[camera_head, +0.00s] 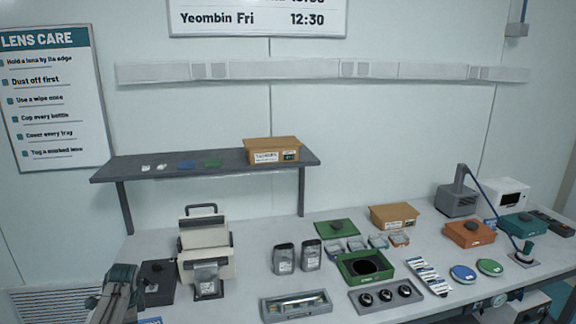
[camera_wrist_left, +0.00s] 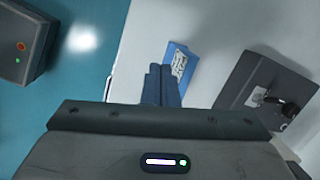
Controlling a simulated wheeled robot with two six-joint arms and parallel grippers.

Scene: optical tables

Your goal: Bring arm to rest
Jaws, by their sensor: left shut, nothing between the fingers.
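My left gripper (camera_wrist_left: 161,84) is in the middle of the left wrist view, with its two dark fingers together and nothing between them. In the head view my left arm shows at the bottom left corner, near the front left of the table (camera_head: 238,291); the fingertips are not clear there. A blue packet with a white label (camera_wrist_left: 181,62) lies just beyond the fingertips in the wrist view, apart from them as far as I can tell. A dark box with a latch (camera_wrist_left: 268,88) is to its right. My right gripper is in neither view.
The dark box (camera_head: 158,282) and a cream case (camera_head: 204,263) stand close to my left arm. Two jars, a green tray (camera_head: 366,268), grey holders and lens discs cover the table's middle and right. A raised shelf (camera_head: 150,168) is behind. A teal floor shows beside the table.

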